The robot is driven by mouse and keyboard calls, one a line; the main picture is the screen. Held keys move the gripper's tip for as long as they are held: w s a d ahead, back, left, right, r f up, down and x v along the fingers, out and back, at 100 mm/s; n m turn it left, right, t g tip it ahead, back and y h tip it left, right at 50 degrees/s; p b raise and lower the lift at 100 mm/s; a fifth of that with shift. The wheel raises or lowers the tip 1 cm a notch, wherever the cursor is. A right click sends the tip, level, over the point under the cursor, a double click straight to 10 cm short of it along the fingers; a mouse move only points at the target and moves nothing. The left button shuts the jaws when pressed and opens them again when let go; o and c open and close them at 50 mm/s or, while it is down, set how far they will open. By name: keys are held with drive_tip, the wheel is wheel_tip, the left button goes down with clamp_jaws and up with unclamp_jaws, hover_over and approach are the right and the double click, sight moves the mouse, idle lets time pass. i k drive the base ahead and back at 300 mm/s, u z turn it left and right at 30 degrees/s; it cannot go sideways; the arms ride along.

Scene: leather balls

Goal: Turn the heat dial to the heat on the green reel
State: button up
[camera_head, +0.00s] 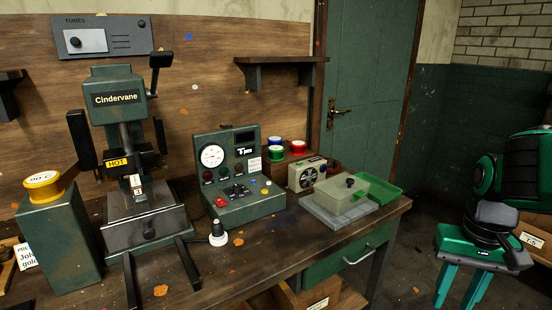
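A green control box (241,212) stands on the bench with a white round gauge (212,156), a black control (237,191) and several coloured buttons on its slope. I cannot tell for sure which part is the heat dial, or its setting. The green reel (276,154) stands behind the box beside a blue reel (274,142) and a red reel (298,147). No heat marking on it is legible. My gripper (456,300) hangs at the right, off the bench, its two teal fingers apart and nothing visible between them.
A hot press (119,92) marked "Cindervane" and "HOT" stands left of the box. A yellow reel (43,185) tops a green post at far left. A cream radio-like unit (306,175) and a lidded tray (340,204) stand right of the box.

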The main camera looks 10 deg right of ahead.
sight(236, 189)
drive_tip(key=z, duration=0.6)
drive_tip(key=k, duration=0.7)
drive_tip(key=z, duration=0.9)
drive_tip(key=k, duration=0.6)
drive_tip(key=z, duration=0.15)
drive_tip(key=i, duration=0.7)
drive_tip(key=u, duration=1.2)
drive_tip(key=i, duration=1.1)
drive_tip(key=u, duration=0.5)
